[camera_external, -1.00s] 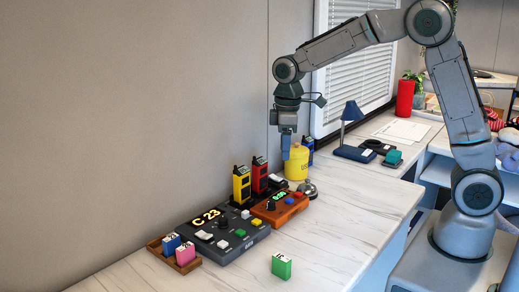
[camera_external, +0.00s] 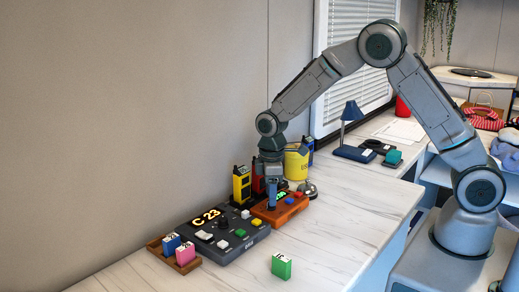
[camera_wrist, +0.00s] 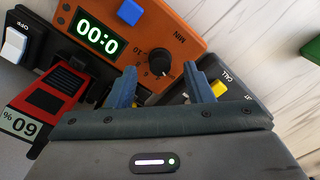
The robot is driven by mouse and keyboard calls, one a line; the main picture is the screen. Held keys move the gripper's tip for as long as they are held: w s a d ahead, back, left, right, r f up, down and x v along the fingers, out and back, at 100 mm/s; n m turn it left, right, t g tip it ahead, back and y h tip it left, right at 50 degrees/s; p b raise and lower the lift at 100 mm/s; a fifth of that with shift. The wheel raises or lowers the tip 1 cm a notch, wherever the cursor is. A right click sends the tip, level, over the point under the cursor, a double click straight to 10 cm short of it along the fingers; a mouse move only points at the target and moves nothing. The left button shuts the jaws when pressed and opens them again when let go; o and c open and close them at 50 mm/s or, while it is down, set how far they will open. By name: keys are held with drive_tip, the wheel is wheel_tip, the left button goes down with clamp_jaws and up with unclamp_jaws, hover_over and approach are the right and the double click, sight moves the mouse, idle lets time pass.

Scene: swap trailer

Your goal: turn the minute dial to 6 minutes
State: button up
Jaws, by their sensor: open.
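The orange timer box (camera_external: 296,207) sits on the counter beside the dark control panel (camera_external: 252,235). In the wrist view the orange box (camera_wrist: 185,42) has a green display (camera_wrist: 97,38) showing "00:0", with any further digit not readable. Its black minute dial (camera_wrist: 158,68), marked MIN, shows below the display among small numbers; I cannot clearly read its pointer. My gripper (camera_external: 271,206) points down at the orange box, hiding the dial in the external view. In the wrist view my open gripper (camera_wrist: 160,75) has one finger on each side of the dial; contact cannot be told.
Yellow (camera_external: 241,184) and red handsets stand behind the box. A bell (camera_external: 308,189) and a yellow canister (camera_external: 296,165) are close by. A blue button (camera_wrist: 130,11) is on the box. A green block (camera_external: 281,265) lies in front; the counter right of it is clear.

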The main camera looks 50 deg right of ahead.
drive_tip(key=shift+f, duration=1.05)
drive_tip(key=c, duration=1)
